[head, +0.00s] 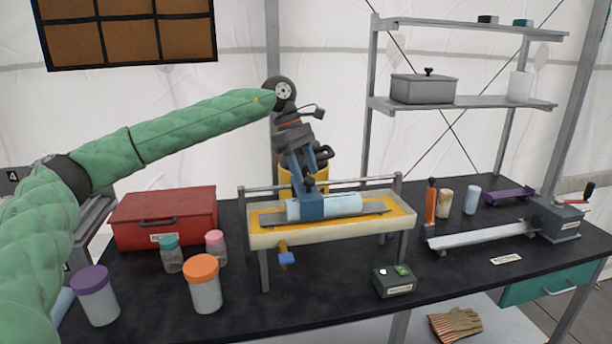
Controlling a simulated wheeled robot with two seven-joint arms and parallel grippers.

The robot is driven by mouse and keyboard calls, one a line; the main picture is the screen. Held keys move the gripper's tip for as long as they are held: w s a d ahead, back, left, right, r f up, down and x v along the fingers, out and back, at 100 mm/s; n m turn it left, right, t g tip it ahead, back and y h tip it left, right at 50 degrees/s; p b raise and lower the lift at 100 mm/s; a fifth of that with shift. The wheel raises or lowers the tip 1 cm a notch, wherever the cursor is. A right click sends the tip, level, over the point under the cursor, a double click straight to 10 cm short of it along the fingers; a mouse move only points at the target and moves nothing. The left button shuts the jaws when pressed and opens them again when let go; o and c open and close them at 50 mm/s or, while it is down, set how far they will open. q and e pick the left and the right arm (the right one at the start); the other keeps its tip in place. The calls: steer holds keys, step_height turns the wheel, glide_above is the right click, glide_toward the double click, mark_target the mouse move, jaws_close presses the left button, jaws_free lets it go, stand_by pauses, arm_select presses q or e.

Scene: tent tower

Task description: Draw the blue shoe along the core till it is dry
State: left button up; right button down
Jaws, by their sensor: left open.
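The blue shoe (311,207) sits over the left part of the pale core (342,204) and has a dark knob on top. The core lies level on a grey rail across a cream tray with a yellow inside (265,240). My left gripper (308,177) reaches down from above, open, with its fingers at either side of the knob. Whether the fingers touch it I cannot tell. Wetness on the core cannot be made out. My right gripper is out of view.
A red box (164,218) and lidded jars (204,283) stand left of the tray. A small dark box with green buttons (394,281) stands in front. An orange upright tool (430,205), two short cylinders (444,203) and a metal channel (480,236) are to the right.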

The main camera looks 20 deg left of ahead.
mark_target(296, 188)
arm_select(q)
steer(key=b+v, duration=0.1)
steer(key=v, duration=0.5)
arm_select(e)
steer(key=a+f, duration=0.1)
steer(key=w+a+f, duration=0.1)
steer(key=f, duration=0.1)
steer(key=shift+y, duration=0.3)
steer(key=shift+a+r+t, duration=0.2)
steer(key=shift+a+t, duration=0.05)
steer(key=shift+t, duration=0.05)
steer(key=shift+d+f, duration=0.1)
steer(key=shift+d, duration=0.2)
